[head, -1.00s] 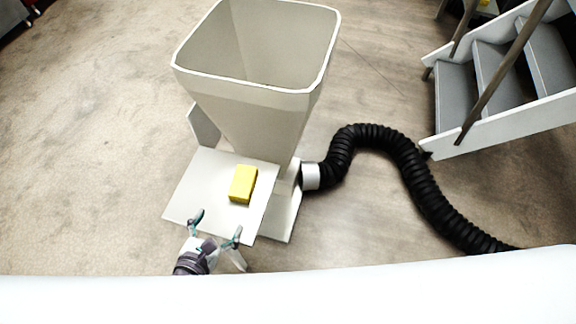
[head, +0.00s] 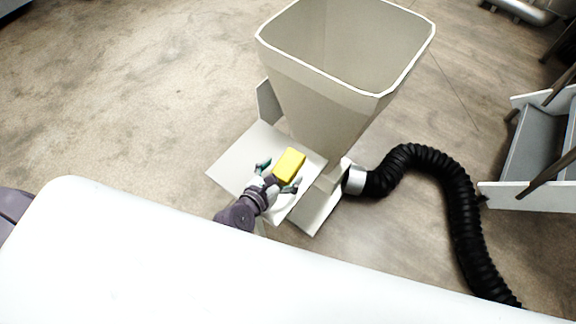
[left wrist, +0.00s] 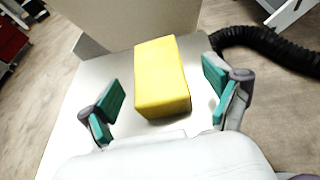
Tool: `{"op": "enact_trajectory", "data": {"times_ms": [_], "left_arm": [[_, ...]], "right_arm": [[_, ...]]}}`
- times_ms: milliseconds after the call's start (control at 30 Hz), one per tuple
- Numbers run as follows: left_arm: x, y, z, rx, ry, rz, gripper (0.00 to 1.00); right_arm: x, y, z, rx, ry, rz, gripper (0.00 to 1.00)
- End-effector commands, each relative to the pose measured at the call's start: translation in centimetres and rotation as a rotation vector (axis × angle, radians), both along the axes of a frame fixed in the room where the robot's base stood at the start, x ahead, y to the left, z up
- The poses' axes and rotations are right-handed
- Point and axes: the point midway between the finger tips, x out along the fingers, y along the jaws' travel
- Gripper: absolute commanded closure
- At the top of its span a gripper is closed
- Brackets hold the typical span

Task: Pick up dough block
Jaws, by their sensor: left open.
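The yellow dough block (head: 290,164) lies on the pale flat plate (head: 238,160) at the foot of the hopper. My left gripper (head: 276,176) is at the near side of the block, with its fingers spread. In the left wrist view the dough block (left wrist: 161,77) is upright in the picture between and beyond the open teal fingertips of my left gripper (left wrist: 165,95). There is a gap between the block and each finger. My right gripper is in neither view.
A large pale hopper (head: 320,95) stands right behind the plate. A black corrugated hose (head: 450,190) runs from its base to the right. Grey steps (head: 535,150) stand at the far right. Open floor lies to the left.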

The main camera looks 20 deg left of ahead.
Motion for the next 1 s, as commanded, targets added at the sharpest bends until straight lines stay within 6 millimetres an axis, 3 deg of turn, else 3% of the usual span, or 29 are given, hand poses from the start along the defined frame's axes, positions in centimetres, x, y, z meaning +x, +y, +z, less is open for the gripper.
{"op": "enact_trajectory", "data": {"times_ms": [200,500,900,1000], "left_arm": [[2.8,-0.4,-1.4,0.000,-0.001,0.000,0.10],[3.1,-0.5,-1.6,0.001,0.000,0.000,0.10],[3.1,-0.5,-1.6,0.001,0.000,0.000,0.77],[3.2,-0.5,-1.5,0.001,-0.002,0.001,0.80]], "right_arm": [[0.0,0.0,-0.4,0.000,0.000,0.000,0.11],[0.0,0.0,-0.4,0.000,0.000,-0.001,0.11],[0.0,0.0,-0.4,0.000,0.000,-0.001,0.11],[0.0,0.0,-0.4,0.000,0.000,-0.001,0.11]]}}
